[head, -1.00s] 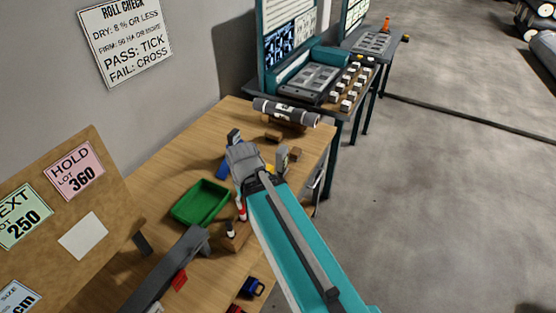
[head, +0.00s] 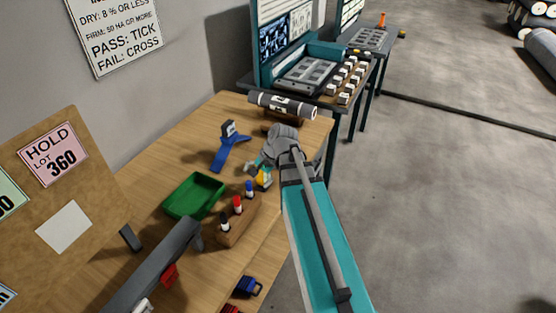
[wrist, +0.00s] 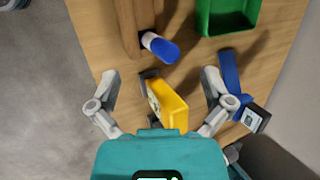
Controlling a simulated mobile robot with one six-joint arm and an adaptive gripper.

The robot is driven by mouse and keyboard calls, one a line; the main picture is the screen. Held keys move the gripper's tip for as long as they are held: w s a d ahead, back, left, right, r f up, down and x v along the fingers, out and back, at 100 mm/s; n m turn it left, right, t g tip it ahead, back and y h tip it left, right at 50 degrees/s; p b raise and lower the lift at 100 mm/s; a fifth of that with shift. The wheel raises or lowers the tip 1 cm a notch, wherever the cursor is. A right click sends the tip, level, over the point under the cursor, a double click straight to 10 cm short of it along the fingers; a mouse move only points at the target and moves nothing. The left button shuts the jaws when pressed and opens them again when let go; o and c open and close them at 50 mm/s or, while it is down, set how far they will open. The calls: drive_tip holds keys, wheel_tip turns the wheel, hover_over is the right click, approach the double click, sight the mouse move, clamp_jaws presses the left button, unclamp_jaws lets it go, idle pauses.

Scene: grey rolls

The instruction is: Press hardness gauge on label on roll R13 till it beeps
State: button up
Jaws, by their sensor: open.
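A yellow instrument with a pale face, seemingly the hardness gauge, stands on the table; it shows in the wrist view (wrist: 172,103) and partly in the head view (head: 263,179). My gripper (wrist: 160,82) is open, with one finger on each side of the instrument and visible gaps between. In the head view my gripper (head: 264,164) is over the bench and hides part of the instrument. A dark grey roll (head: 264,99) with pale labels lies at the bench's far end on wooden supports. I cannot read which roll it is.
A marker block (head: 232,226) with black, red and blue markers and a green tray (head: 170,207) are near. A blue tool (head: 222,157) with a dark-and-white head lies left of my gripper. A notice board (head: 100,196) stands left. Bench space before the roll is mostly clear.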

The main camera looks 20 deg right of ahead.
drive_tip(key=w+d+m+t+y+b, duration=0.2)
drive_tip(key=w+d+m+t+b, duration=0.1)
drive_tip(key=d+m, duration=0.6)
drive_tip(key=w+d+m+t+y+b, duration=0.2)
drive_tip(key=w+d+m+t+b, duration=0.2)
drive_tip(key=d+m, duration=0.5)
drive_tip(key=d+t+b, duration=0.2)
drive_tip(key=d+b, duration=0.1)
drive_tip(key=d, duration=0.3)
drive_tip(key=shift+w+d+f+b, duration=0.15)
drive_tip(key=shift+d+f+b, duration=0.15)
drive_tip(key=shift+f+b, duration=0.1)
drive_tip(key=b+x, duration=0.2)
drive_tip(key=x, duration=0.6)
drive_tip(key=shift+w+a, duration=0.2)
drive_tip(key=shift+w, duration=0.1)
drive_tip(key=shift+w+b, duration=0.1)
drive_tip(key=shift+b, duration=0.2)
drive_tip(key=shift+b+x, duration=0.6)
drive_tip(key=shift+x, duration=1.95)
drive_tip(key=shift+r, duration=0.15)
